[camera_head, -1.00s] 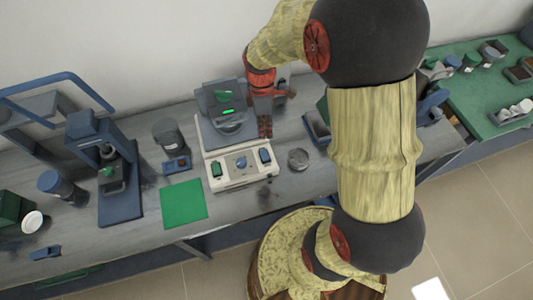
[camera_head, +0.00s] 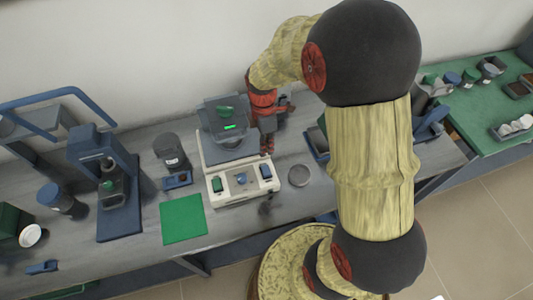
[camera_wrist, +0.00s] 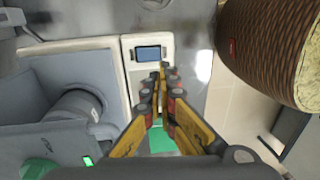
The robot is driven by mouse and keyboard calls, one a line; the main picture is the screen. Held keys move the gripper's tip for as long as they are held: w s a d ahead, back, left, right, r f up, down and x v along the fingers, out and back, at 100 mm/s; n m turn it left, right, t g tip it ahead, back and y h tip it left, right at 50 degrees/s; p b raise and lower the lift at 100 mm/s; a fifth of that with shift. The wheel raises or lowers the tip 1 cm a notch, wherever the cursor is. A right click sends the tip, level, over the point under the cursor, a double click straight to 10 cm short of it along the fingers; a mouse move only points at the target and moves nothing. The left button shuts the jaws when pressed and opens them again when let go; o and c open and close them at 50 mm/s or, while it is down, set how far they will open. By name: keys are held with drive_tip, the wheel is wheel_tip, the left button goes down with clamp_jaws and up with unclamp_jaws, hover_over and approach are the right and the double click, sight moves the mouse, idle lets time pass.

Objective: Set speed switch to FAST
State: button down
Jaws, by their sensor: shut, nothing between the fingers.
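A white machine (camera_head: 213,201) with a grey upper part and a lit green display stands on the grey bench in the head view. Its front panel carries a green switch (camera_head: 217,185) at left, a blue knob (camera_head: 241,179) in the middle and a blue rocker switch (camera_head: 266,171) at right. No labels are readable, so which is the speed switch and its setting cannot be told. My gripper (camera_head: 267,151) is shut and empty, just behind and above the blue switch. In the wrist view the fingertips (camera_wrist: 163,68) point close beside that blue switch (camera_wrist: 148,53); contact cannot be told.
A round metal dish (camera_head: 299,175) lies right of the machine. A dark jar (camera_head: 170,149) and a small blue box (camera_head: 177,180) stand left of it. A green mat (camera_head: 184,220) lies at front left, near a blue stand (camera_head: 120,218).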

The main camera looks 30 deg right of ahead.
sight(268, 175)
drive_tip(key=f, duration=0.4)
drive_tip(key=s+f+b, duration=0.1)
drive_tip(key=f, duration=0.3)
drive_tip(key=f+b, duration=0.1)
drive_tip(key=f, duration=0.3)
drive_tip(key=shift+s+a, duration=0.2)
drive_tip(key=shift+s, duration=0.15)
drive_tip(key=shift+s+f+t+b, duration=0.3)
drive_tip(key=shift+f+t+b, duration=0.3)
drive_tip(key=shift+r, duration=0.15)
drive_tip(key=shift+w, duration=0.15)
drive_tip(key=shift+w+r, duration=0.1)
drive_tip(key=shift+r, duration=0.05)
drive_tip(key=shift+w+d+r+p, duration=0.1)
drive_tip(key=shift+w+r+p, duration=0.1)
drive_tip(key=shift+w+p, duration=0.25)
drive_tip(key=shift+w, duration=0.1)
